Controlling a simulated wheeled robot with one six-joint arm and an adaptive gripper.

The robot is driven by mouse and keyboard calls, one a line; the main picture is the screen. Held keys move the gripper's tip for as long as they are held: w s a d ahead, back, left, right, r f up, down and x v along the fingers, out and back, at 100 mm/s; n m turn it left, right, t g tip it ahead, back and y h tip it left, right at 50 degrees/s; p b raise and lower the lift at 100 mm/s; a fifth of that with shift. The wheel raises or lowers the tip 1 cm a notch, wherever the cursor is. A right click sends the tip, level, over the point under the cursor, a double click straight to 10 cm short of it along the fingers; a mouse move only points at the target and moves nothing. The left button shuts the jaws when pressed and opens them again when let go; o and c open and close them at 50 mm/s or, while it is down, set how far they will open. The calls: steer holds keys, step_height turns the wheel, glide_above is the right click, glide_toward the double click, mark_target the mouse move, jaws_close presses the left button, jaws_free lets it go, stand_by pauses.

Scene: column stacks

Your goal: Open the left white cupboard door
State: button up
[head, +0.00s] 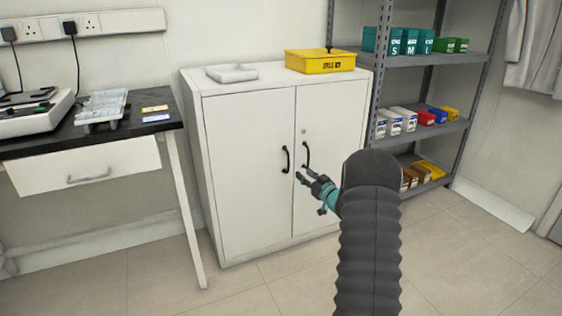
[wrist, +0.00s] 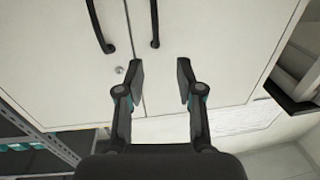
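The white cupboard has two shut doors. The left door (head: 248,175) has a black bar handle (head: 286,159) near the middle seam; in the wrist view, which appears upside down, this handle (wrist: 155,24) is the right-hand one. My gripper (head: 302,177) is in front of the doors near the two handles. In the wrist view its two fingers (wrist: 160,80) are spread with nothing between them, and the left door's handle lies beyond the fingertips, toward the picture's top. The fingers appear apart from the handle; the exact gap to the door is unclear.
The right door (head: 335,130) has its own black handle (head: 307,157) and a small lock. A desk (head: 155,128) stands left, a grey shelf rack (head: 440,60) right. The floor in front is clear.

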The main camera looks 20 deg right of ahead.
mark_target(288, 160)
steer(key=w, duration=0.8)
steer(key=w+a+p, duration=0.1)
steer(key=w, duration=0.4)
steer(key=shift+w, duration=0.1)
jaws_close()
